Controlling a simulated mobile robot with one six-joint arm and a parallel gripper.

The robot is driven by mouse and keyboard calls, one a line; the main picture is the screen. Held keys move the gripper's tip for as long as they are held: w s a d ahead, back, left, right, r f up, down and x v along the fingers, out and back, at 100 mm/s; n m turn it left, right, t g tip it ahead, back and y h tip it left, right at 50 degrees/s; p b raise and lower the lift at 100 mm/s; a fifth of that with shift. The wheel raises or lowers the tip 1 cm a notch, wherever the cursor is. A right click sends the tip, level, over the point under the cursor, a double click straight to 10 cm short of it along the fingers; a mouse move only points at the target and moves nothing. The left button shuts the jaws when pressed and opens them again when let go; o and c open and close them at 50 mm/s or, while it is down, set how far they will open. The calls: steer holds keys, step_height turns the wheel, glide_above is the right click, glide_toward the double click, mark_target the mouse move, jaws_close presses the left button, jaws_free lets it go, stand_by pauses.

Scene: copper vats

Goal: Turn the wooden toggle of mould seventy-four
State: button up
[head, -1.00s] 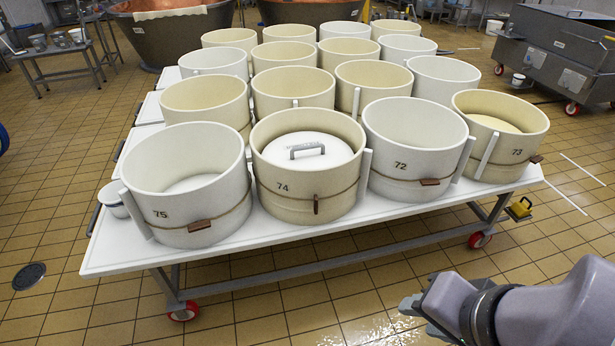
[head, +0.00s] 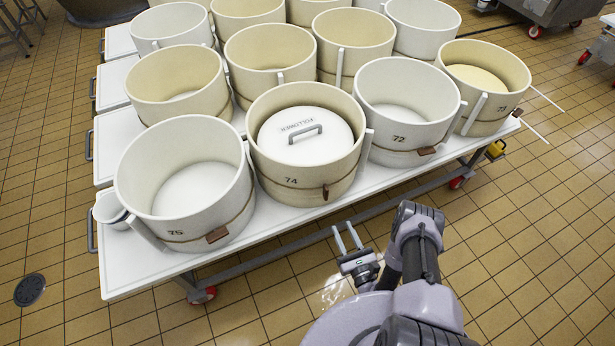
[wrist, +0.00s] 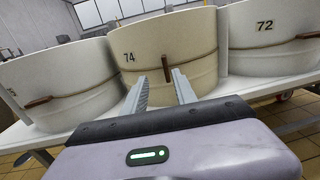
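Mould seventy-four (head: 290,181) is a cream round tub at the front of the table, with a white disc marked "FOLLOWER" (head: 305,137) and its grey handle inside. Its wooden toggle (head: 325,192) is a small brown bar on the cord around the tub and stands upright. In the wrist view the toggle (wrist: 165,66) shows ahead, between and beyond my fingers. My gripper (head: 347,238) is open and empty, in front of the table edge below mould seventy-four. The gripper (wrist: 156,84) also shows in the wrist view, its two fingers apart and not touching the tub.
Mould 75 (head: 180,226) stands to the left and mould 72 (head: 398,146) to the right, their toggles lying roughly along the cord. Mould 73 (head: 488,120) is further right. A small white cup (head: 109,208) sits at the table's left edge. The front table strip is clear.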

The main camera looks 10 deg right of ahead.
steer(key=f+b, duration=0.1)
steer(key=f, duration=0.1)
steer(key=b, duration=0.4)
glide_toward(327, 193)
steer(key=shift+m+h, duration=0.3)
steer(key=shift+h, duration=0.1)
steer(key=w+b, duration=0.2)
steer(key=w, duration=0.1)
steer(key=w+a+b, duration=0.1)
steer(key=w+b, duration=0.1)
steer(key=w+a+b, duration=0.1)
steer(key=w+b, duration=0.2)
steer(key=shift+w+f, duration=0.2)
steer(key=shift+w, duration=0.15)
steer(key=shift+w+r, duration=0.15)
steer(key=shift+w, duration=0.45)
steer(key=shift+c, duration=0.2)
jaws_close()
